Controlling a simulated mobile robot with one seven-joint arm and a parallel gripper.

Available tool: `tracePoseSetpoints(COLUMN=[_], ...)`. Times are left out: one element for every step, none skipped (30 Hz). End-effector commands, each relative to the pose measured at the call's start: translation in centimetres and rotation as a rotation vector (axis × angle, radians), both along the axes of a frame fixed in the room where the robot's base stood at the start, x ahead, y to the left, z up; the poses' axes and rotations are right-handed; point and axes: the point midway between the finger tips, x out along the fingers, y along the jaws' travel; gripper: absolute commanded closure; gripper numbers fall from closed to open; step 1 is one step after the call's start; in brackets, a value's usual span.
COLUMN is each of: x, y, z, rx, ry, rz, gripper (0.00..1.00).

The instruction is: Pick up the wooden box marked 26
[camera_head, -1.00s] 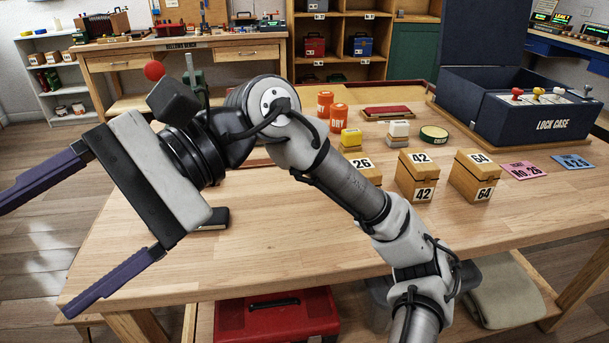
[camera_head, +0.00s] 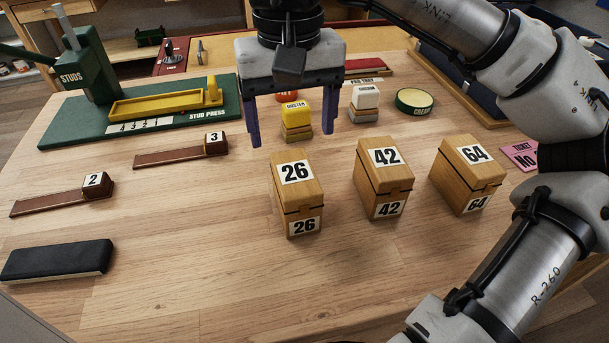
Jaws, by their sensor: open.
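The wooden box marked 26 (camera_head: 297,196) stands upright on the workbench, near the middle of the view, with 26 on its top and front. My gripper (camera_head: 295,138) points down with its two purple fingers spread wide. It is open and empty, above and behind the box, with the yellow duster block (camera_head: 296,118) showing between the fingers. The fingers do not appear to touch the box. Similar boxes marked 42 (camera_head: 383,178) and 64 (camera_head: 467,175) stand to its right, apart from it.
A green stud press (camera_head: 75,135) stands at the back left. Brown pieces marked 2 (camera_head: 60,196) and 3 (camera_head: 180,152) and a black block (camera_head: 57,260) lie left. A white block (camera_head: 365,101) and a round green tin (camera_head: 414,101) stand behind the boxes. The front bench is clear.

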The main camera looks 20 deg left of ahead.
Motion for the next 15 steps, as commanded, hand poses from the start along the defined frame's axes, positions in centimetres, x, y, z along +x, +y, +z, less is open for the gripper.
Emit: tracePoseSetpoints(x=[0.1,0.1,0.0,0.0,0.0,0.0,0.0,0.0,0.0,0.0,0.0,0.0,0.0,0.0,-0.1], y=[-0.1,-0.2,-0.1,-0.2,-0.1,-0.1,-0.1,-0.1,-0.1,-0.1,-0.1,-0.1,-0.1,-0.1,-0.1], z=[-0.8,-1.3,-2.1,-2.8,-3.4,-4.2,-4.8,-5.4,-6.0,-6.5,-6.9,-7.3,-7.6,-7.8,-8.0], rx=[-0.004,-0.005,-0.004,-0.004,-0.004,-0.003,-0.003,-0.002,-0.002,-0.003,-0.002,0.0,0.0,-0.001,-0.001], ry=[-0.001,-0.001,-0.002,0.001,0.001,0.0,0.001,0.001,0.001,0.0,0.001,0.0,0.0,0.001,0.001], rz=[-0.001,-0.001,0.0,0.0,0.0,0.0,0.0,0.0,0.0,0.0,0.0,-0.001,0.0,0.0,0.0], gripper=[0.24,0.24,0.24,0.24,0.24,0.24,0.24,0.24,0.24,0.24,0.24,0.24,0.24,0.24,0.24])
